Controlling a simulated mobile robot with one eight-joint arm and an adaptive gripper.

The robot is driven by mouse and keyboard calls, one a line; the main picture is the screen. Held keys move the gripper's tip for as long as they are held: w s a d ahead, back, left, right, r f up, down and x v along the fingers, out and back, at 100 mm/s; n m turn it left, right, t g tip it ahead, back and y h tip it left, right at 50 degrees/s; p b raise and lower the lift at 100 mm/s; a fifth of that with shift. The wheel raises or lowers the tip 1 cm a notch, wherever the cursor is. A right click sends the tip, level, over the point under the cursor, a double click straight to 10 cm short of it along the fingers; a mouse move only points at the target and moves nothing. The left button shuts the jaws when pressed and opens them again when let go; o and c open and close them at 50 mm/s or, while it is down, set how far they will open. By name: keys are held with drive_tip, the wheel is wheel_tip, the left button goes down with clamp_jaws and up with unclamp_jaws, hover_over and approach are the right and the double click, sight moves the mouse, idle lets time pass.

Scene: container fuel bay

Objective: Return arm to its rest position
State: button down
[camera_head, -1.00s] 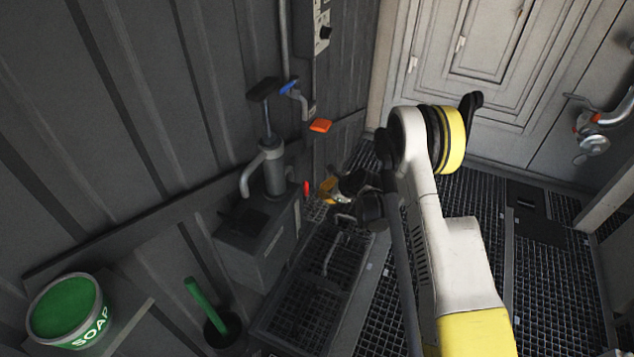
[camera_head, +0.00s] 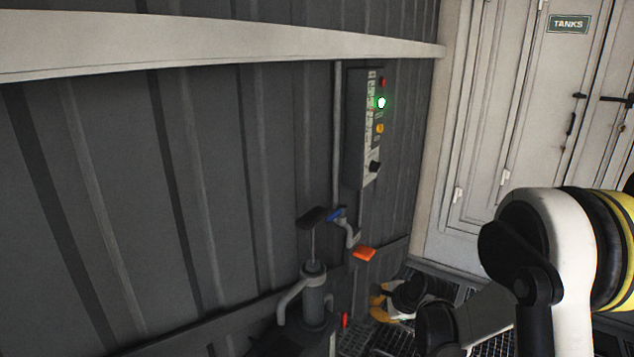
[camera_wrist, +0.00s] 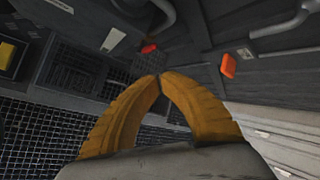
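My arm shows at the right of the head view, bent, with its white and yellow links in front of the floor grating. My gripper (camera_head: 380,302) is low near the wall, beyond the pump, partly hidden by my own arm. In the wrist view my gripper (camera_wrist: 159,76) has its two orange fingers curved together, with the tips meeting and nothing visible between them. It appears clear of the things around it.
A grey hand pump (camera_head: 315,290) stands by the corrugated wall. A control panel (camera_head: 362,130) with a lit green light is higher. White doors (camera_head: 530,110) stand behind at the right.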

drive_tip(key=s+r+n+h, duration=0.2)
drive_tip(key=s+r+n, duration=0.6)
drive_tip(key=s+r, duration=0.65)
drive_tip(key=s+d+r+n, duration=0.1)
drive_tip(key=s+n, duration=0.3)
drive_tip(key=s, duration=0.4)
drive_tip(key=s+d+r+n+h, duration=0.1)
drive_tip(key=s+r+n, duration=0.1)
drive_tip(key=s+n, duration=0.3)
drive_tip(key=s, duration=0.4)
drive_tip(key=shift+d+r, duration=0.3)
drive_tip(key=shift+r, duration=0.05)
